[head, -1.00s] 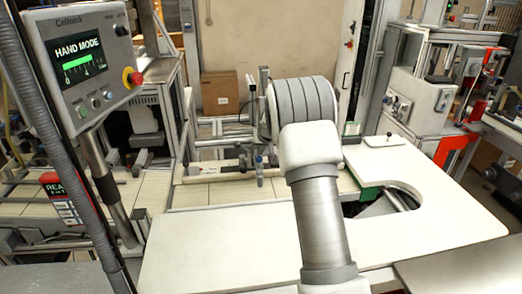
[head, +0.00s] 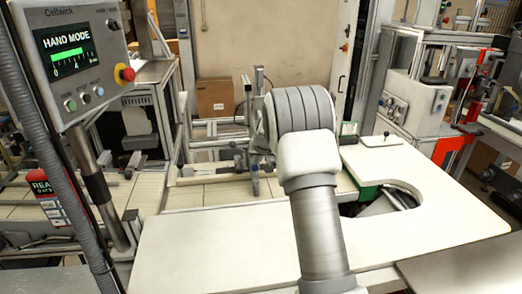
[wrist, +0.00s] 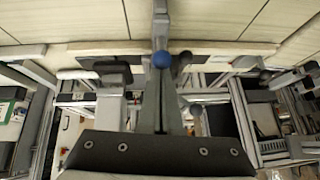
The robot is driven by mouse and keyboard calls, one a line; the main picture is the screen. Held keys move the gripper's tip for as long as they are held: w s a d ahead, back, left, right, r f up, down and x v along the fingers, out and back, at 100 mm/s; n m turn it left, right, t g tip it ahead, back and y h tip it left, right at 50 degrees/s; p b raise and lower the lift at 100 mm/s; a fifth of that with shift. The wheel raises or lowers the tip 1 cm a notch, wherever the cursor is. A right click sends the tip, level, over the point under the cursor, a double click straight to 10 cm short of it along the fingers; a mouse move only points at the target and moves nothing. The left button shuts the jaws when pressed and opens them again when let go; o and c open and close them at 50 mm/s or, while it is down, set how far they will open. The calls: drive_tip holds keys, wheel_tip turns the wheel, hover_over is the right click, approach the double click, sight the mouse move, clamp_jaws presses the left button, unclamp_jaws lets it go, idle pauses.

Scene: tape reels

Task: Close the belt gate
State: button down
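A blue knob (wrist: 162,59) shows at the middle of the wrist view on a grey upright, beside a rail along the cream belt (wrist: 92,20). It appears to be part of the belt gate. In the head view a small blue part (head: 254,166) shows at the belt's edge, left of my arm. The gate's exact outline and how far it is open cannot be made out.
A white worktop (head: 215,250) with a curved cutout fills the front. A control panel (head: 72,55) reading HAND MODE stands on a post at left. A cardboard box (head: 216,97) is by the back wall. A green part (head: 368,192) shows at the cutout.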

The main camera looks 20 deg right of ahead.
drive_tip(key=s+a+f+v, duration=0.1)
drive_tip(key=a+v, duration=0.1)
drive_tip(key=v, duration=0.6)
drive_tip(key=s+a+f+b+v, duration=0.1)
drive_tip(key=v, duration=0.8)
drive_tip(key=s+a+v, duration=0.1)
drive_tip(key=a+v, duration=0.1)
drive_tip(key=v, duration=0.6)
drive_tip(key=s+a+f+n, duration=0.1)
drive_tip(key=s+a, duration=0.2)
drive_tip(key=s, duration=0.6)
drive_tip(key=s+a+f+n+g, duration=0.1)
drive_tip(key=s+a, duration=0.1)
drive_tip(key=s, duration=0.7)
drive_tip(key=s+a+f+n, duration=0.1)
drive_tip(key=s+a, duration=0.2)
drive_tip(key=s, duration=0.7)
drive_tip(key=shift+a+g+y, duration=0.3)
drive_tip(key=shift+a, duration=0.05)
